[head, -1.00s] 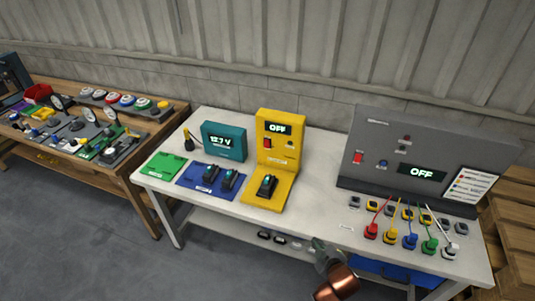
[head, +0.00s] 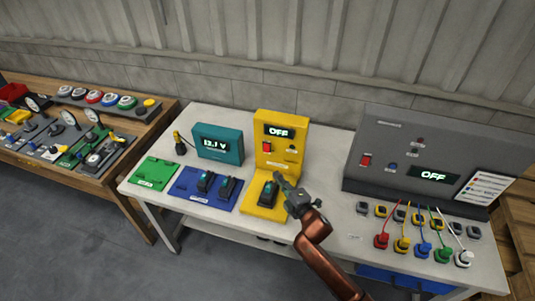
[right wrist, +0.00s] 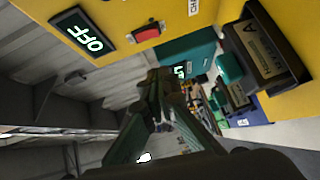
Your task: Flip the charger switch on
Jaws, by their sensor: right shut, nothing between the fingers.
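The yellow charger (head: 291,132) stands upright on the white table, its display (head: 279,132) reading OFF. Its red switch (head: 267,147) is on the upright panel below the display, and the switch also shows in the right wrist view (right wrist: 146,32). A black battery (head: 268,193) sits in the charger's base. My right gripper (head: 279,180) is in front of the charger, close to the battery in the picture. In the right wrist view its fingers (right wrist: 160,82) are together and empty, apart from the switch. My left gripper is not in view.
A teal meter (head: 218,144) reading about 13.1 V stands left of the charger.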

